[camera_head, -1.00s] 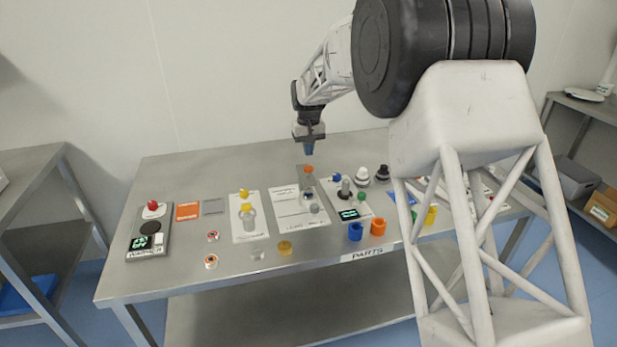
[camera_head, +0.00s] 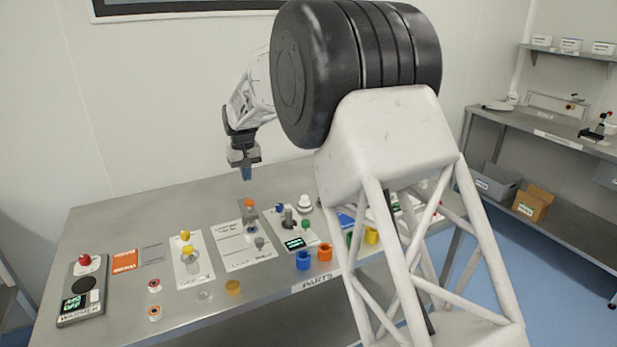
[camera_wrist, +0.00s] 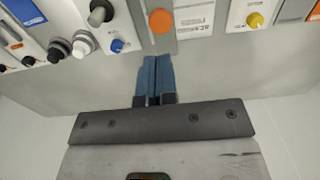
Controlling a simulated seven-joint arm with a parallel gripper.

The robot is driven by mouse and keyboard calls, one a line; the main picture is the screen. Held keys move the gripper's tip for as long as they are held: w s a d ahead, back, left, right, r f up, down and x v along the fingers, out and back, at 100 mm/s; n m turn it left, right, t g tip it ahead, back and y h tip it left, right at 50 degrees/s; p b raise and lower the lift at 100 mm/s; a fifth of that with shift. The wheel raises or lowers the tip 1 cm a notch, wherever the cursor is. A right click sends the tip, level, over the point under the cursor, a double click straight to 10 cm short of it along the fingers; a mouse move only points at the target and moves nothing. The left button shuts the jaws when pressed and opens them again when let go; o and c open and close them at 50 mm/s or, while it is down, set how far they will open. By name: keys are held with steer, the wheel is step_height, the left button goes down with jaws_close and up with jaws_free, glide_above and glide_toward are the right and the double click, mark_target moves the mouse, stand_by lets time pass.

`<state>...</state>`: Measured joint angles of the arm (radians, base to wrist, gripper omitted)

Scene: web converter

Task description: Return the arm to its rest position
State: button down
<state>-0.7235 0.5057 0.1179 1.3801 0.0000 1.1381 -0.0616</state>
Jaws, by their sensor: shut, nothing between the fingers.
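My gripper (camera_head: 246,174) hangs over the rear part of the steel table (camera_head: 100,225), pointing down, with its blue fingers together. In the wrist view the two blue fingers (camera_wrist: 155,78) lie side by side with nothing between them. The fingers are above the table and apart from the parts on it. A grey plate with an orange knob (camera_head: 249,204) stands below and in front of the gripper; the orange knob also shows in the wrist view (camera_wrist: 161,21). My arm hides part of the table's right side.
A box with a red button (camera_head: 84,260) lies at the table's left end. Blue (camera_head: 303,261) and orange (camera_head: 325,253) cups stand near the front edge. A white-and-grey knob (camera_wrist: 84,43) stands near the fingers. The table's back left is clear. Shelves (camera_head: 560,160) stand at the right.

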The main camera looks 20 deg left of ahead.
steer(key=s+d+r+m, duration=0.1)
steer(key=d+r, duration=0.4)
steer(key=d, duration=0.6)
steer(key=s+d+r+m, duration=0.15)
steer(key=d+r, duration=0.35)
steer(key=d, duration=0.5)
steer(key=s+d+r+m, duration=0.1)
steer(key=s+d, duration=0.2)
steer(key=d, duration=0.4)
steer(key=s+d+r+t, duration=0.1)
steer(key=s+d+r, duration=0.1)
steer(key=s+d, duration=0.35)
steer(key=s+d+r+m, duration=0.1)
steer(key=s+d, duration=0.1)
steer(key=d, duration=0.7)
steer(key=s+d+m+t, duration=0.1)
steer(key=s+d+m, duration=0.2)
steer(key=s+d, duration=1.2)
steer(key=s+d+f+m, duration=0.1)
steer(key=s+d+f, duration=0.2)
steer(key=s, duration=0.5)
steer(key=s+d+f, duration=0.4)
steer(key=s+d, duration=0.1)
steer(key=s, duration=0.3)
steer(key=shift+s+d+m+t, duration=0.15)
steer(key=shift+s+m+t, duration=0.1)
steer(key=shift+m+t, duration=0.1)
